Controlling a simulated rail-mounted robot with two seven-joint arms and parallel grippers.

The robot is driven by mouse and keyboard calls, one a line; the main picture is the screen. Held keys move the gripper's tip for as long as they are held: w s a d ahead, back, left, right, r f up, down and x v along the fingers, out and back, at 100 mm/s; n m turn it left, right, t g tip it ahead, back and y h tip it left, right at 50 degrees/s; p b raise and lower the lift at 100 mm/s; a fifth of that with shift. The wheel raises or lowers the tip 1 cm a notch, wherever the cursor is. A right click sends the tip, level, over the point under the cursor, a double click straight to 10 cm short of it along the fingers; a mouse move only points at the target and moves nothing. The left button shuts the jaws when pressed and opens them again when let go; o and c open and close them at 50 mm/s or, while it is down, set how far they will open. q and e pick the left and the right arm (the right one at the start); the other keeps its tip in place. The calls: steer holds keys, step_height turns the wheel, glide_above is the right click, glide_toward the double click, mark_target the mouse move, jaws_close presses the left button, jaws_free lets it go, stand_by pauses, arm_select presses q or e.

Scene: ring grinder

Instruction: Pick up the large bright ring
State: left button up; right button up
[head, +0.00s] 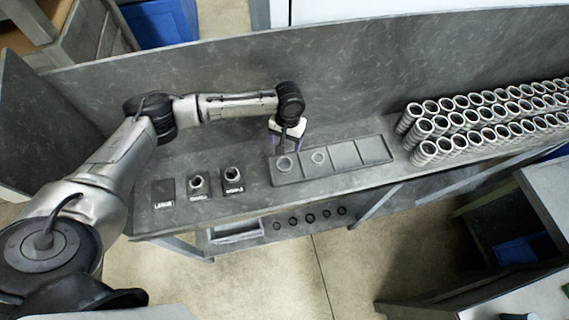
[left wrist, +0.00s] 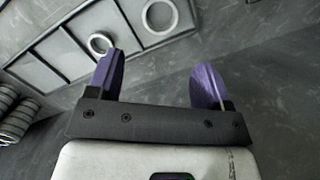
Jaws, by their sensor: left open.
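A larger pale ring (head: 284,164) lies in the leftmost compartment of the dark tray (head: 345,180); it shows at the top of the left wrist view (left wrist: 160,15). A smaller bright ring (head: 318,157) lies in the compartment beside it, also seen in the left wrist view (left wrist: 100,43). My left gripper (head: 286,146) is above the tray's left end, just behind the larger ring in the head view. Its purple fingers (left wrist: 157,75) are wide apart with nothing between them. The rings are beyond the fingertips, not between them. My right gripper is not visible.
A block labelled LARGE (head: 163,193) and two more blocks (head: 198,186) (head: 232,180) with rings on them stand left of the tray. Stacked rings (head: 480,120) fill the bench's right side. A grey wall (head: 345,65) runs behind. The tray's right compartments look empty.

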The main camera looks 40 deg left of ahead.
mark_target(284, 168)
arm_select(q)
steer(key=f, duration=0.9)
steer(key=s+f, duration=0.1)
steer(key=f, duration=0.3)
steer(key=shift+s+d+f+p, duration=0.1)
steer(key=shift+d+f+p, duration=0.05)
steer(key=shift+f+p, duration=0.15)
steer(key=shift+c, duration=0.2)
steer(key=shift+r, duration=0.1)
steer(key=c, duration=0.7)
